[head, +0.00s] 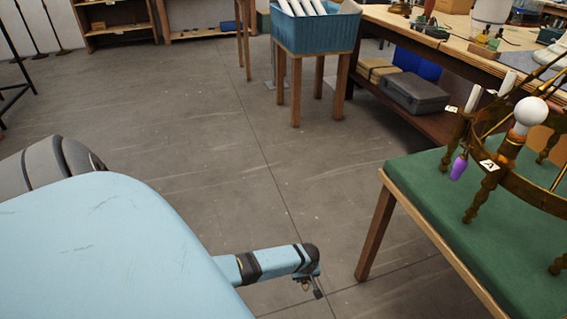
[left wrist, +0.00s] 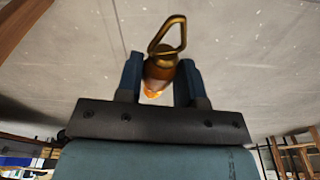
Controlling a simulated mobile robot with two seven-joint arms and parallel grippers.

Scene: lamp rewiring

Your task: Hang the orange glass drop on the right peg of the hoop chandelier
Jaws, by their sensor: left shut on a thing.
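The orange glass drop (left wrist: 153,93) with its brass cap and loop (left wrist: 168,38) is between the two fingers of my left gripper (left wrist: 160,78) in the left wrist view. Its loop sticks out beyond the fingertips, and part of the glass is hidden. In the head view my left gripper (head: 309,286) is low over the floor, left of the green-topped table (head: 425,200) and apart from it. The brass hoop chandelier (head: 530,190) stands on that table, partly cut off at the right edge. A purple drop (head: 458,168) hangs from it near a label A. My right gripper is out of view.
A wooden workbench (head: 455,40) with items on it stands behind the green-topped table. A blue bin (head: 315,33) with white tubes sits on a wooden stand at the top. A grey case (head: 415,92) lies on the bench's lower shelf. The floor between is clear.

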